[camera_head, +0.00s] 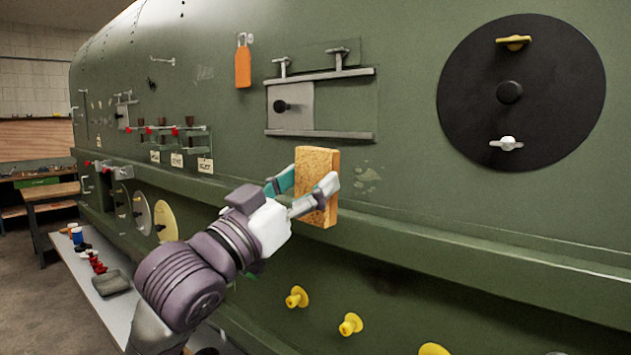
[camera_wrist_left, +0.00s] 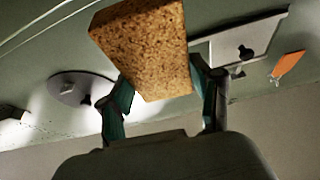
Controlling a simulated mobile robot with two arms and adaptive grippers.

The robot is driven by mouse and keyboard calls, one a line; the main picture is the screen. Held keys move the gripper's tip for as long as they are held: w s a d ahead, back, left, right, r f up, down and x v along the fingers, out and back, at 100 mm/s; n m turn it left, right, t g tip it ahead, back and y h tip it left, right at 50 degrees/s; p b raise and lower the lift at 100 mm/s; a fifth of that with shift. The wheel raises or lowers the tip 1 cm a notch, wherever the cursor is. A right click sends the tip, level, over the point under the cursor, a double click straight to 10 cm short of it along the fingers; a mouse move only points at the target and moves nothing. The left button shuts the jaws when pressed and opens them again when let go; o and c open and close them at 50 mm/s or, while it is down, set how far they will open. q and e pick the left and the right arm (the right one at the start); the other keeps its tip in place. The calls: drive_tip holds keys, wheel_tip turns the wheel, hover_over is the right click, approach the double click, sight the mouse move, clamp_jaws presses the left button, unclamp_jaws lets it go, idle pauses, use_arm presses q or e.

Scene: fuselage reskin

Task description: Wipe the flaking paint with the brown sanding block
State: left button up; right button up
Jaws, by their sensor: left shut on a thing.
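The brown sanding block (camera_head: 316,186) is held upright in my left gripper (camera_head: 303,194), in front of the green fuselage wall. In the left wrist view the block (camera_wrist_left: 145,45) sits between the two fingers of the gripper (camera_wrist_left: 160,92). Pale patches of flaking paint (camera_head: 368,176) show on the wall just right of the block in the head view. The block may hide more of the patch. I cannot tell whether the block touches the wall. My right gripper is not in view.
A sliding panel with rails (camera_head: 318,105) is above the block. A large black disc (camera_head: 522,90) is at the right. An orange tag (camera_head: 243,66) hangs at upper left. Yellow knobs (camera_head: 350,324) stick out below the ledge. A shelf (camera_head: 95,262) with small items runs along the lower left.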

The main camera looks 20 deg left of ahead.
use_arm(q)
drive_tip(key=shift+s, duration=0.2)
drive_tip(key=shift+w, duration=0.15)
drive_tip(key=p, duration=0.2)
approach(356, 163)
drive_tip(key=shift+r+x, duration=0.2)
drive_tip(key=shift+x, duration=0.85)
drive_tip(key=shift+r+x, duration=0.15)
drive_tip(key=shift+x, duration=0.9)
drive_tip(key=shift+w+d, duration=0.15)
drive_tip(key=shift+w, duration=0.7)
drive_tip(key=shift+d, duration=0.1)
